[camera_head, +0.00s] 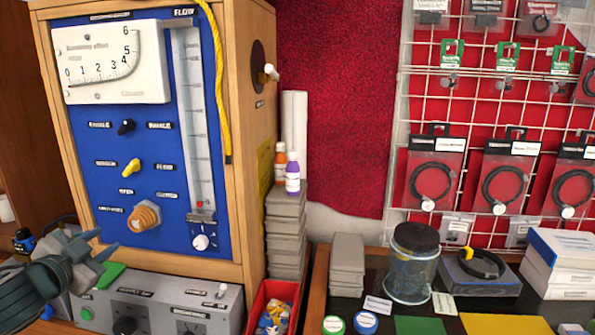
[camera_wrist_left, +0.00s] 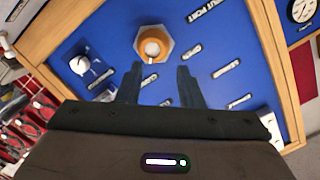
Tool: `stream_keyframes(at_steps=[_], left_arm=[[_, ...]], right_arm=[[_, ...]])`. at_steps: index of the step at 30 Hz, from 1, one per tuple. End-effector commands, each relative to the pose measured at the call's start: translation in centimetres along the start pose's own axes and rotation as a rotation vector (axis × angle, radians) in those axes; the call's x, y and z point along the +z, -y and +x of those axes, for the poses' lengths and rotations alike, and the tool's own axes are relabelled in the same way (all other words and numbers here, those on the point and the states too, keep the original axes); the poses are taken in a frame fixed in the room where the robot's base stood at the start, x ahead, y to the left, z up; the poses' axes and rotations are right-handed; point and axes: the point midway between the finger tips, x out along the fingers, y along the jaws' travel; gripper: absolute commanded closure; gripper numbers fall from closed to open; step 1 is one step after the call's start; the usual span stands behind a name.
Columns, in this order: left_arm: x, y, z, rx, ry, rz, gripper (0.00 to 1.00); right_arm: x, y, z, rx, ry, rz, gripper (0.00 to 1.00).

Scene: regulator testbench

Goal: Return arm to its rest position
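My left gripper (camera_head: 85,245) is at the lower left of the head view, in front of the lower part of the blue test panel (camera_head: 105,180). In the left wrist view its two fingers (camera_wrist_left: 160,85) stand apart with nothing between them, so it is open and empty. The orange hexagonal port (camera_head: 146,215) on the panel is to the right of the fingers in the head view. It also shows beyond the fingertips in the wrist view (camera_wrist_left: 153,43), apart from them. My right gripper is not in view.
A grey control box (camera_head: 160,300) stands below the panel, close to my left arm. A red bin (camera_head: 262,297) with small parts is beside it. Grey stacked blocks (camera_head: 286,235) carry two small bottles. A lidded jar (camera_head: 411,270) stands on the right bench before a wire rack.

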Motion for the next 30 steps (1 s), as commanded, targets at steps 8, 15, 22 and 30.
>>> stream_keyframes(at_steps=[8,15,22,30], left_arm=[[10.2,-12.2,-3.0,0.074,0.273,-0.159,0.66],[16.4,-22.1,-8.9,0.156,0.535,-0.279,0.66],[19.5,-30.2,-16.1,0.249,0.783,-0.382,0.66],[20.3,-35.7,-22.2,0.335,0.975,-0.462,0.66]], right_arm=[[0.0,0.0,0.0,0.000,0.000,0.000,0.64],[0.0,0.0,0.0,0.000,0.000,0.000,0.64],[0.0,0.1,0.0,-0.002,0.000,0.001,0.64],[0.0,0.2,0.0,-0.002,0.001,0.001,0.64]])
